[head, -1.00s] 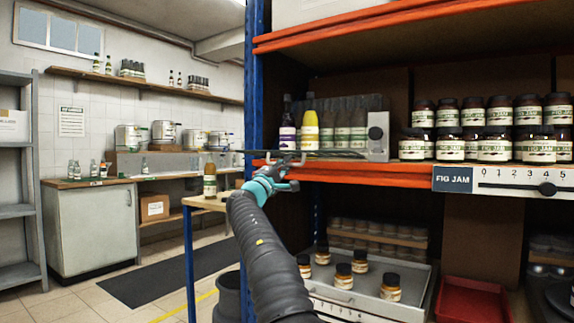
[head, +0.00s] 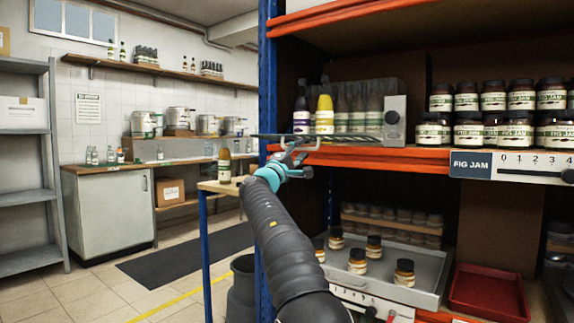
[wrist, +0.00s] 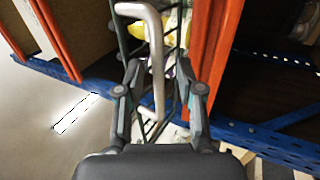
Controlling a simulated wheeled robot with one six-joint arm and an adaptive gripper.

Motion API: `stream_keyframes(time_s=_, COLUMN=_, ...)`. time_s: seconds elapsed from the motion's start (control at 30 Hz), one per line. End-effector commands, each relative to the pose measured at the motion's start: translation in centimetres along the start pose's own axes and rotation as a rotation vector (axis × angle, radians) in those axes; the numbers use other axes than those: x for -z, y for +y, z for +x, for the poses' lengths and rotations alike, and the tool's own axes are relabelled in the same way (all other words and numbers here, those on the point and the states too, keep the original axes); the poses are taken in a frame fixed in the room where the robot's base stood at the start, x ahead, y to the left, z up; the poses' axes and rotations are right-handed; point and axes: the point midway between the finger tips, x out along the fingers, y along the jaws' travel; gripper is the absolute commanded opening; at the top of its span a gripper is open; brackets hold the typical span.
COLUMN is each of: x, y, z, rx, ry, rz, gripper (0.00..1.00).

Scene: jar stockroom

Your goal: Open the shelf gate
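The shelf gate (head: 335,139) shows in the head view as a thin dark panel seen nearly edge-on at the orange shelf edge, in front of several bottles. In the wrist view it is a dark lattice (wrist: 172,100) with a pale grey U-shaped handle (wrist: 156,60). My gripper (head: 292,155) is at the left end of the shelf, beside the blue post. In the wrist view my gripper (wrist: 158,95) has its fingers apart, one on each side of the handle, with gaps between.
The blue post (head: 268,75) and orange shelf beam (head: 415,157) are close to my gripper. Jam jars (head: 515,130) fill the shelf at right. Below are a grey tray (head: 425,275) with small jars and a red tray (head: 487,290). Open floor lies left.

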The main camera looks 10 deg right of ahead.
Motion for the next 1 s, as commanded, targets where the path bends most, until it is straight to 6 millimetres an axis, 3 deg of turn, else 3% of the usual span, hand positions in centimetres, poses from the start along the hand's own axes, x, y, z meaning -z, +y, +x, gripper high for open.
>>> stream_keyframes(time_s=0.7, x=0.0, y=0.0, z=-9.2, rx=0.000, ry=0.003, rz=-0.001, gripper=0.37)
stream_keyframes(time_s=1.0, x=-0.1, y=0.0, z=-11.0, rx=-0.001, ry=0.001, rz=0.000, gripper=0.37)
